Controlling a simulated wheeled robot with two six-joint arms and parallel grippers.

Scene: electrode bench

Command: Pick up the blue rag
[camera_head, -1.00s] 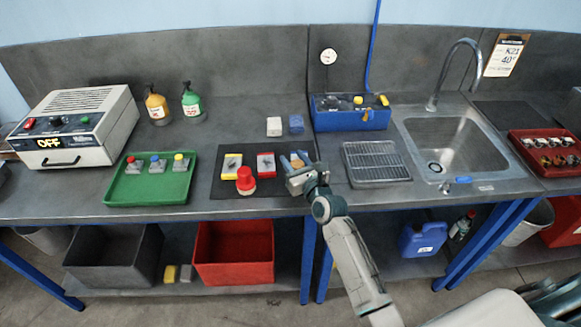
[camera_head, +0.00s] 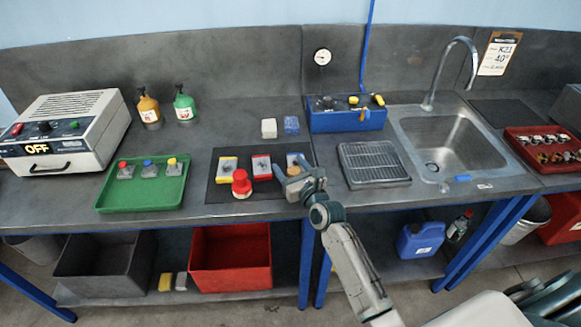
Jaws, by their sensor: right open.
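The blue rag (camera_head: 291,125) looks like a small folded blue block, lying on the bench just right of a similar white one (camera_head: 269,128). My right gripper (camera_head: 291,168) is open and empty. It is over the right part of the dark mat (camera_head: 222,190), nearer the bench's front edge than the rag and well apart from it. It partly covers a blue-marked piece (camera_head: 295,159) on the mat. My left gripper is not in view.
A red-capped jar (camera_head: 241,184) and yellow and red pieces are on the mat. A blue box (camera_head: 346,118) stands right of the rag, a wire rack (camera_head: 374,164) in front of it. A green tray (camera_head: 144,190) is left. Bench between mat and rag is clear.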

